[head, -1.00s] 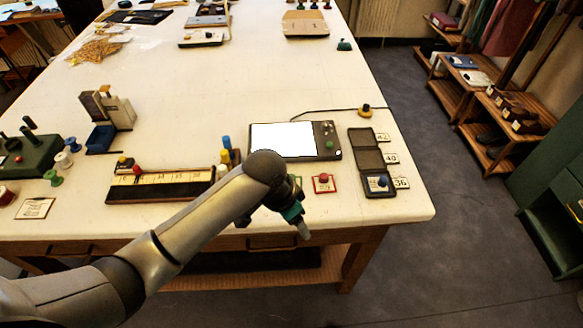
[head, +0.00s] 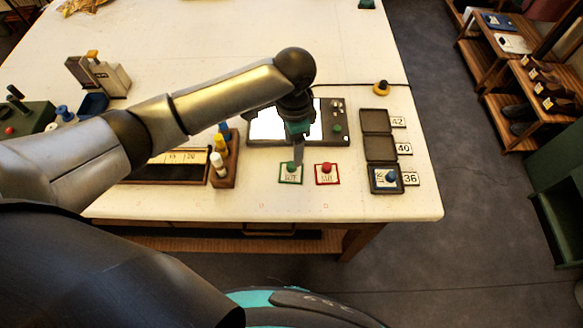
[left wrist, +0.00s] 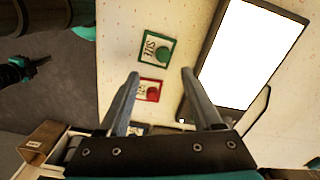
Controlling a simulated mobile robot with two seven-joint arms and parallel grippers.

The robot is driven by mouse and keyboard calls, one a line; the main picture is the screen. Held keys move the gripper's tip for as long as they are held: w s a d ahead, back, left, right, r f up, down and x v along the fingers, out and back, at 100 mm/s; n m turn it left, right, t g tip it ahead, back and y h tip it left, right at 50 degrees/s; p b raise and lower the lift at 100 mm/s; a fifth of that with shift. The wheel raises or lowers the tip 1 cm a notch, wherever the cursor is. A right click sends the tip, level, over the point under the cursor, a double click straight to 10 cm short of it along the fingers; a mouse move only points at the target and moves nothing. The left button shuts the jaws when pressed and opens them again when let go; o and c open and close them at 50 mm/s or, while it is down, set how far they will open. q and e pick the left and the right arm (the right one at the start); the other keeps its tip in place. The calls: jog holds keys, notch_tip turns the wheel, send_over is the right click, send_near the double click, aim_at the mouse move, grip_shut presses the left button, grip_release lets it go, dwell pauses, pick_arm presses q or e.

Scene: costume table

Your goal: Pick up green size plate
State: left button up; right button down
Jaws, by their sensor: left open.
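The green size plate (head: 290,175) is a small white card with a green frame and a green knob, lying flat near the table's front edge. It also shows in the left wrist view (left wrist: 158,46), beyond my fingertips. My left gripper (head: 298,155) hangs above the plate, pointing down. In the left wrist view its two fingers (left wrist: 161,73) are spread apart with nothing between them that they touch. What looks like my right gripper (left wrist: 38,66) shows small and dark at the left of the left wrist view, off the table; its jaws are unclear.
A red-framed plate (head: 327,174) with a red knob lies just right of the green one. A white-screened tablet (head: 268,127) is behind. A dark three-section tray (head: 378,149) stands right, a wooden bottle holder (head: 224,171) left. The table front strip is clear.

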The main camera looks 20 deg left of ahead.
aim_at(290, 165)
pick_arm(q)
jog(key=shift+a+f, duration=0.2)
jog(key=shift+f, duration=1.75)
jog(key=shift+a+f, duration=0.15)
jog(key=shift+f, duration=1.75)
grip_shut()
